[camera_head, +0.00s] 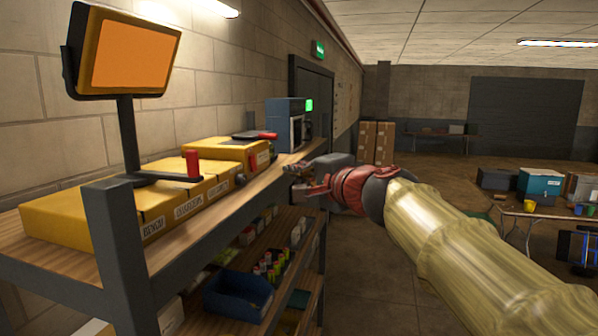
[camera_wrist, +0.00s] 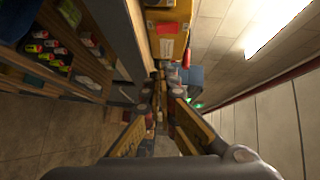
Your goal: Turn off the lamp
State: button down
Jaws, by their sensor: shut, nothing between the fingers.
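The lamp (camera_head: 126,58) has a bright orange panel on a dark post and stands on the yellow boxes at the left of the head view. A red upright lever (camera_head: 192,165) sits at the end of its flat dark base. My gripper (camera_head: 300,178) is right of the lamp and apart from it, by the shelf's right edge. Its fingers are shut and empty; they also show in the wrist view (camera_wrist: 165,95). I cannot make out the lamp in the wrist view.
Yellow boxes (camera_head: 150,205) line the wooden shelf top. A second dark flat device with red parts (camera_head: 270,134) lies on a farther yellow box. A blue-grey machine (camera_head: 287,112) with a green light stands behind. A blue bin (camera_head: 238,297) is below.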

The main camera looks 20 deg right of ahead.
aim_at(269, 182)
jog(key=w+a, duration=0.1)
jog(key=w, duration=0.1)
jog(key=w+a, duration=0.1)
jog(key=w, duration=0.2)
jog(key=w+a+f+p, duration=0.1)
jog(key=w+a, duration=0.1)
jog(key=shift+w, duration=0.35)
jog(key=shift+w+f, duration=0.1)
jog(key=shift+w, duration=0.1)
jog(key=shift+a, duration=0.1)
jog(key=shift+f+b, duration=0.1)
jog(key=shift+b, duration=0.25)
